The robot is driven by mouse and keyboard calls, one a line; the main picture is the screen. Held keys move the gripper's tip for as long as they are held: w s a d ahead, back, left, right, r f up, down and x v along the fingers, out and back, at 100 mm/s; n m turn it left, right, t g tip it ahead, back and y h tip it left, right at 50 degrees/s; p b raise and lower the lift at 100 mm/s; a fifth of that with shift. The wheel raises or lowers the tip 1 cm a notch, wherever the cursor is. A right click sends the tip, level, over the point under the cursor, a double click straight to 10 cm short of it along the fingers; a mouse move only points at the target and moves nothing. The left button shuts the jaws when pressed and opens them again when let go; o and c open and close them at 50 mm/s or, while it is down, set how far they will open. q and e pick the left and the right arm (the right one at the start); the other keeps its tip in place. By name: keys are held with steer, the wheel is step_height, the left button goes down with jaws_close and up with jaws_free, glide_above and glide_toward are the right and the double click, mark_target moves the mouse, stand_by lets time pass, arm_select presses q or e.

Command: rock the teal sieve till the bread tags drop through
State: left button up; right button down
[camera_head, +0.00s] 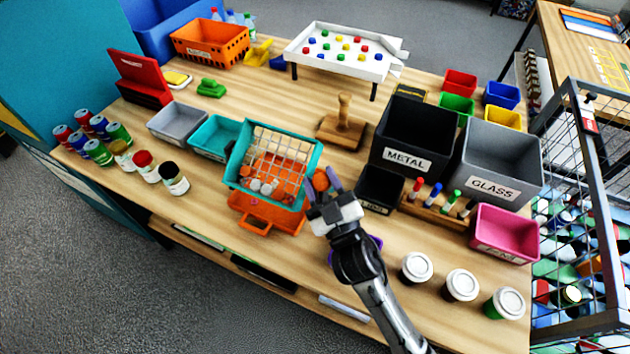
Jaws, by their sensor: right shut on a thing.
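The teal sieve (238,160), a rectangular frame with a pale wire mesh, is tilted above an orange tray (262,222). Several small whitish and orange-brown pieces lie in the sieve near its lower edge; which of them are bread tags (266,188) is too small to tell. My right gripper (322,183) is at the sieve's lower right side, its purple fingers closed about an orange rounded part there, which looks like the sieve's grip. The tray's inside is mostly hidden beneath the sieve. My left gripper is not in view.
A teal bin (207,143) and a grey bin (176,122) stand left of the sieve. A wooden stand (342,128) is behind, and a black bin (379,190) is close right of my gripper. Several lidded cups (416,267) line the front right. Cans and jars (174,178) stand left.

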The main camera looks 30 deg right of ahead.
stand_by(0.4)
steer(key=c, duration=0.7)
jaws_free()
steer(key=shift+o, duration=0.2)
steer(key=shift+b+v, duration=0.55)
steer(key=shift+v, duration=3.2)
